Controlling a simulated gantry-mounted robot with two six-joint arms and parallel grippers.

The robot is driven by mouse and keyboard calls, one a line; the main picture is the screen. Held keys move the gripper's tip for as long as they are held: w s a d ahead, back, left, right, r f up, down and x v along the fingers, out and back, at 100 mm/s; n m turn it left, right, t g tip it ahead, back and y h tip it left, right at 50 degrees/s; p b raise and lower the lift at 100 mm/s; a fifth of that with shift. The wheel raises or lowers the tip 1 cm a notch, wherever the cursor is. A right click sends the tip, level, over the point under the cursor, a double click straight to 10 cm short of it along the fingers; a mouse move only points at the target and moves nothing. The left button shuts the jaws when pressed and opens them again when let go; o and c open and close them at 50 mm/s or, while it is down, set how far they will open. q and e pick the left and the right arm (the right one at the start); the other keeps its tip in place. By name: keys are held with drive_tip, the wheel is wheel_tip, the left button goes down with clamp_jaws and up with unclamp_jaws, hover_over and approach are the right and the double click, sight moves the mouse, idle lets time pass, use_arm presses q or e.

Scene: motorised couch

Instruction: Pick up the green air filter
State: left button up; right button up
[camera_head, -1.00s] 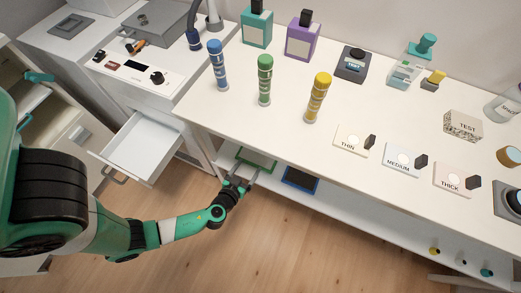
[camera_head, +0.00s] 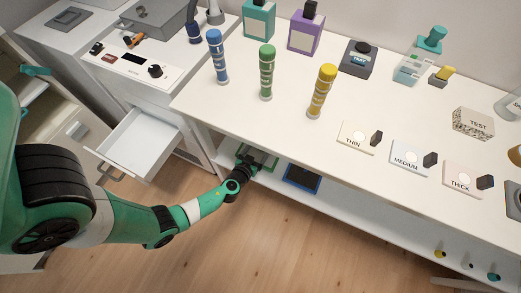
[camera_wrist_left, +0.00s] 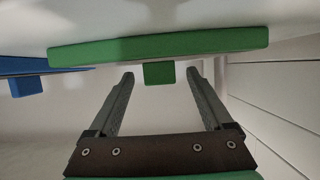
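The green air filter (camera_wrist_left: 160,47) is a flat green-edged panel lying on the low shelf under the table. Its small green tab (camera_wrist_left: 159,73) faces my left gripper. In the head view the filter (camera_head: 273,165) is partly hidden by my gripper and the table edge. My left gripper (camera_wrist_left: 160,77) is open, with its fingertips on either side of the tab and a gap to each side. It holds nothing. In the head view the left gripper (camera_head: 254,165) is at the shelf's front. My right gripper is not in view.
A blue filter (camera_head: 301,177) with its own tab (camera_wrist_left: 27,86) lies beside the green one. The white tabletop (camera_head: 220,115) overhangs the shelf (camera_head: 355,209). An open drawer (camera_head: 125,145) juts out at the left. The wooden floor in front is clear.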

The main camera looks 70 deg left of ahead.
use_arm(q)
clamp_jaws()
drive_tip(key=shift+r, duration=0.1)
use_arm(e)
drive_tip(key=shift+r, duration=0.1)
